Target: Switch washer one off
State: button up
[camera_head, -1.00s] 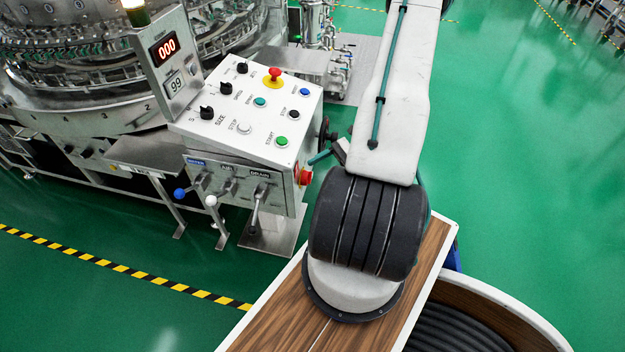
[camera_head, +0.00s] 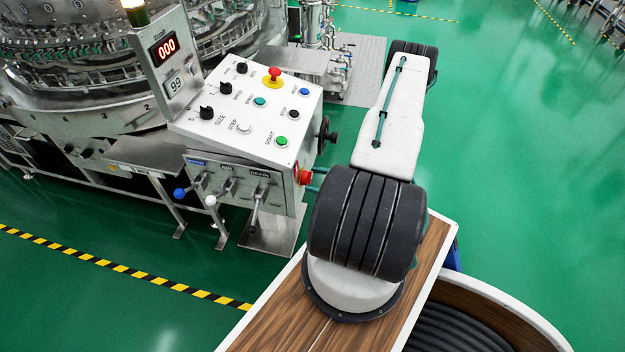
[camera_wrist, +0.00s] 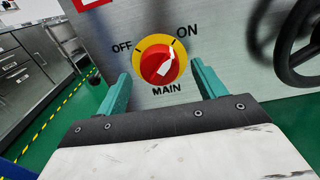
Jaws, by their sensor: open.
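The main switch of the washer is a red rotary knob on a yellow disc (camera_wrist: 158,65), between the labels OFF and ON, with MAIN below. Its white pointer is turned up and right, towards ON. In the head view the red knob (camera_head: 305,177) shows on the right side of the control cabinet. My gripper (camera_wrist: 161,71) is open, with one teal finger on each side of the knob in the wrist view. I cannot tell how deep the fingers reach. In the head view only a bit of teal shows beside the knob; my arm hides the rest.
The control panel (camera_head: 250,110) has several knobs and buttons and a red emergency button (camera_head: 273,74). A black handwheel (camera_head: 326,135) sticks out beside the switch; it also shows at right in the wrist view (camera_wrist: 300,45). Green floor is free at right.

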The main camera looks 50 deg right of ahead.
jog(key=shift+w+a, duration=0.3)
jog(key=shift+w, duration=0.3)
jog(key=c, duration=1)
jog(key=shift+o, duration=0.2)
